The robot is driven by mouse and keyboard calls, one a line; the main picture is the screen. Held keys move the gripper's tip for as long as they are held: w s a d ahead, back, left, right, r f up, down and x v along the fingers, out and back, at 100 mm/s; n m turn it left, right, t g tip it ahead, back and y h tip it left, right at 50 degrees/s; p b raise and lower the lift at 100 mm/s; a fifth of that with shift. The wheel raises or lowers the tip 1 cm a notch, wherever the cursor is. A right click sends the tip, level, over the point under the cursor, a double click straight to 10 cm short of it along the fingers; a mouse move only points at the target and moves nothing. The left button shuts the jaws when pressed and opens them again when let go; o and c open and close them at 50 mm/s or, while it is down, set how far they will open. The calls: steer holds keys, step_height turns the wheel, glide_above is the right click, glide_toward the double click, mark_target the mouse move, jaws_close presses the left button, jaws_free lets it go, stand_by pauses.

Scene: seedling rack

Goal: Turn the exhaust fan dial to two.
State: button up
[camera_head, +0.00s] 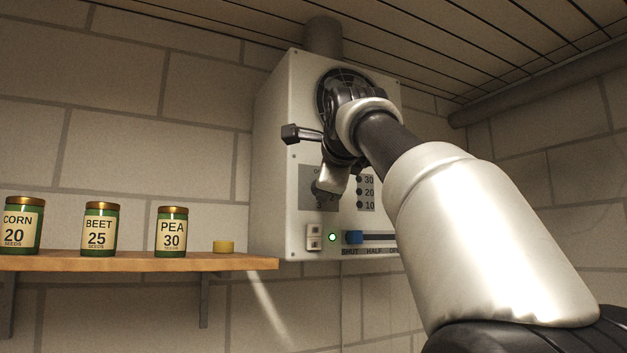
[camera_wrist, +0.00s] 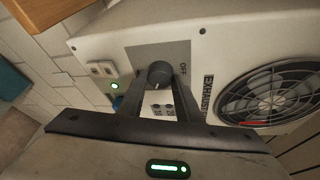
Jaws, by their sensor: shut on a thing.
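The exhaust fan dial (camera_wrist: 160,73) is a dark round knob on a grey plate (camera_wrist: 130,56) on the front of the white control box (camera_head: 282,110). The wrist view shows OFF beside it; the numbers 2 and 3 show on the plate in the head view. My gripper (camera_wrist: 160,84) is shut on the dial, one finger on each side. In the head view my gripper (camera_head: 332,182) is at the plate and hides much of the dial. I cannot tell which mark the dial points at.
The fan grille (camera_wrist: 268,95) is beside the plate. Below are a switch (camera_head: 314,237), a lit green lamp (camera_head: 332,237) and a blue slider (camera_head: 354,237).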

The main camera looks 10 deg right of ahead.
steer(key=shift+f+m, duration=0.1)
steer(key=shift+m, duration=0.2)
steer(key=o, duration=1)
steer(key=shift+o, duration=0.2)
steer(key=s+r+b, duration=0.1)
steer(key=s, duration=0.7)
steer(key=s+r+b, duration=0.1)
steer(key=s+r, duration=0.1)
steer(key=s, duration=0.7)
steer(key=shift+a+r+b, duration=0.15)
steer(key=shift+r+b, duration=0.1)
steer(key=shift+b, duration=0.15)
